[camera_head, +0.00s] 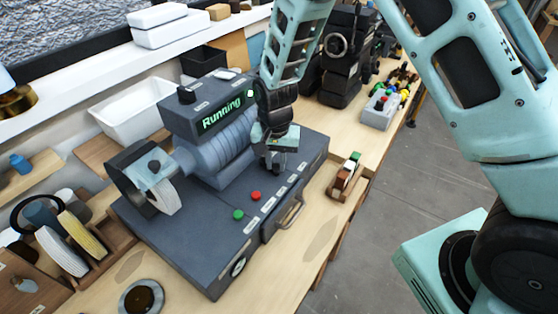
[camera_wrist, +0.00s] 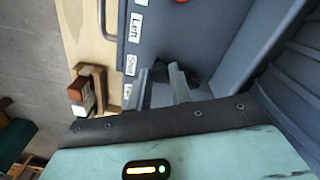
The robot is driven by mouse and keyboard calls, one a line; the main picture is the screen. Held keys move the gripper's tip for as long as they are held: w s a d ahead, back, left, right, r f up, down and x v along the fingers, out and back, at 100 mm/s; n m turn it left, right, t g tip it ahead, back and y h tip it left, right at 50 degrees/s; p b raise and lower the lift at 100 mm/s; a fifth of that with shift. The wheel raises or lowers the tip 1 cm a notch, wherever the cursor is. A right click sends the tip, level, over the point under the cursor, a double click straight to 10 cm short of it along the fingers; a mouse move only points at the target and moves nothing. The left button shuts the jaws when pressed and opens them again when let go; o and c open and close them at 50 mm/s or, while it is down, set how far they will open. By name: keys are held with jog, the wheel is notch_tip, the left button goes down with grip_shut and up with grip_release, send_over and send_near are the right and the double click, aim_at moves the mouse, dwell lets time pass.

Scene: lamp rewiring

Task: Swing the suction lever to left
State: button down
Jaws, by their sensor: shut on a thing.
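The dark grey machine (camera_head: 215,250) stands on the workbench, with a green "Running" display and a grinding wheel at its left. My gripper (camera_head: 275,168) reaches down at the right rear of its top deck. In the wrist view my gripper (camera_wrist: 158,70) has its two grey fingers close together, shut on a small dark part that I take to be the suction lever (camera_wrist: 191,77). Most of that part is hidden by the fingers.
A green button (camera_head: 238,215) and a red button (camera_head: 255,196) sit on the deck's front. A small wooden holder (camera_head: 347,178) stands right of the machine. A white bin (camera_head: 132,110) is behind it. The machine's ribbed housing (camera_head: 222,150) stands close to my gripper's left.

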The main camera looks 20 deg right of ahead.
jog(key=shift+s+a+m, duration=0.1)
jog(key=shift+a+m, duration=0.4)
jog(key=shift+m, duration=0.4)
jog(key=shift+a+m, duration=0.45)
jog(key=shift+m, duration=0.45)
jog(key=c, duration=1.3)
grip_release()
jog(key=shift+o, duration=0.2)
notch_tip(320, 180, up, 18)
jog(key=b, duration=0.4)
jog(key=shift+f, duration=0.25)
jog(key=s+a+f+n+b, duration=0.1)
jog(key=s+f+n+b, duration=0.2)
jog(key=s+n, duration=0.5)
jog(key=s+a+f+n+b, duration=0.1)
jog(key=s+f+n+b, duration=0.2)
jog(key=s, duration=1.5)
notch_tip(320, 180, down, 2)
jog(key=n, duration=0.5)
jog(key=shift+s+f+n+y, duration=0.25)
jog(key=shift+s+n+y, duration=0.05)
jog(key=shift+s+n, duration=0.1)
